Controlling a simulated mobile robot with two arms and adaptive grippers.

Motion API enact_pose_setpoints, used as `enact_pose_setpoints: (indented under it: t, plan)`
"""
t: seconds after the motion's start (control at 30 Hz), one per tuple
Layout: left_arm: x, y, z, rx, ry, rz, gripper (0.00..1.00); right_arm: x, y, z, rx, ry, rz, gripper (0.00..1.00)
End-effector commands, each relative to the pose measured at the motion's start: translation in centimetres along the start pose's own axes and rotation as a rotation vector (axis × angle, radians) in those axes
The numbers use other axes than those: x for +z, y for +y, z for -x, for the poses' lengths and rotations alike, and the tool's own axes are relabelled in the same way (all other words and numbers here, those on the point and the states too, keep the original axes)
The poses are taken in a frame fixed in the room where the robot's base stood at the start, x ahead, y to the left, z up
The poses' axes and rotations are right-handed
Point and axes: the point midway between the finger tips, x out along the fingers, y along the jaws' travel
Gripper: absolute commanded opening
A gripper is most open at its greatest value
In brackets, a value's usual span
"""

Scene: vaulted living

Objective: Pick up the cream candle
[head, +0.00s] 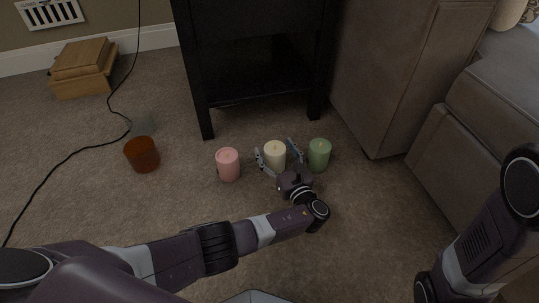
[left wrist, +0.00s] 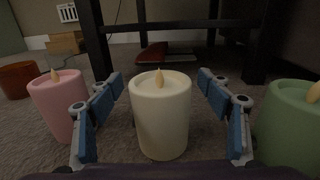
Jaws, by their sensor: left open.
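The cream candle (head: 275,155) stands upright on the carpet between a pink candle (head: 228,165) and a green candle (head: 319,155). My left gripper (head: 277,156) is open, with one finger on each side of the cream candle. In the left wrist view the cream candle (left wrist: 160,115) is centred between the two blue-padded fingers (left wrist: 161,118), with gaps visible on both sides. The pink candle (left wrist: 58,100) is just outside the left finger, and the green candle (left wrist: 290,125) is outside the right one. My right gripper is not in view.
A black side table (head: 257,88) stands just behind the candles. A grey-brown sofa (head: 385,75) is at the right. An orange-brown cup (head: 142,154), a black cable (head: 85,148) and a wooden box (head: 84,67) are at the left. Carpet in front is clear.

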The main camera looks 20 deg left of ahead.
Motion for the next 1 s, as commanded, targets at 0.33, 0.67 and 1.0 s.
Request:
enact_pose_setpoints:
  t: [0.33,0.67,1.0]
  plan:
    - [0.0,0.0,0.0,0.000,0.000,0.000,0.43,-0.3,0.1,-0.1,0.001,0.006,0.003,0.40]
    - [0.1,0.0,-0.1,0.000,-0.001,0.000,0.21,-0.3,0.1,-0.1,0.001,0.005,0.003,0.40]
    - [1.2,0.0,-0.1,0.000,-0.002,0.001,0.21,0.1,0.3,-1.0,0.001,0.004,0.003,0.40]
